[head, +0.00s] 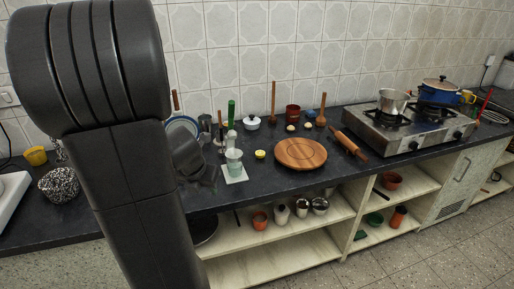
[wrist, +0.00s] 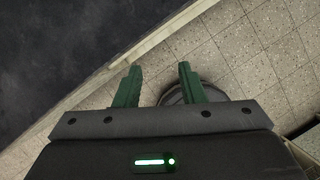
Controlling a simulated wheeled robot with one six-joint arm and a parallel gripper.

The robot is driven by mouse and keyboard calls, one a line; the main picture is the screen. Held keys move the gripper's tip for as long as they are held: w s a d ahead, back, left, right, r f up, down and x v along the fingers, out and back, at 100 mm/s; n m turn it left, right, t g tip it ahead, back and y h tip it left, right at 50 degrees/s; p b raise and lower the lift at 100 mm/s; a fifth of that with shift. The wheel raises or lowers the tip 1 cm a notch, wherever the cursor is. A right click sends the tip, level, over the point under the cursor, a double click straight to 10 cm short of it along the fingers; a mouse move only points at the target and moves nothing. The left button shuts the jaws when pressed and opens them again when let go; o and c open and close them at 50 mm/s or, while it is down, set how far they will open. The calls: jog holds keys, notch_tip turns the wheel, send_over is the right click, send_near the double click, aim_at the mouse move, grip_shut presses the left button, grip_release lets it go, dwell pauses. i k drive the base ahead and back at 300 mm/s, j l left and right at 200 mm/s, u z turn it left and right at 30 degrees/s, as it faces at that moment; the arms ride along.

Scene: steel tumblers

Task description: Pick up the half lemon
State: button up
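A small yellow piece that looks like the half lemon (head: 260,154) lies on the dark counter in the head view, just left of the round wooden board. It is too small there to tell its cut side. My gripper (wrist: 158,68) is open and empty in the wrist view, its two green fingers apart. It points down over the counter's front edge, with floor below. No lemon shows in the wrist view. In the head view my dark wrist is left of the yellow piece, and the fingers cannot be made out clearly.
A pale green cup (head: 234,162) on a white mat stands between my wrist and the yellow piece. The wooden board (head: 301,153) and rolling pin (head: 348,145) lie to the right, before the stove (head: 401,128). Several utensils stand behind. Open shelves (head: 280,232) are below.

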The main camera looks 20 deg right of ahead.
aim_at(259, 154)
jog(key=i+l+u, duration=0.15)
jog(key=l+u, duration=0.3)
jog(key=l, duration=0.95)
jog(key=l+u, duration=0.5)
jog(key=l, duration=0.85)
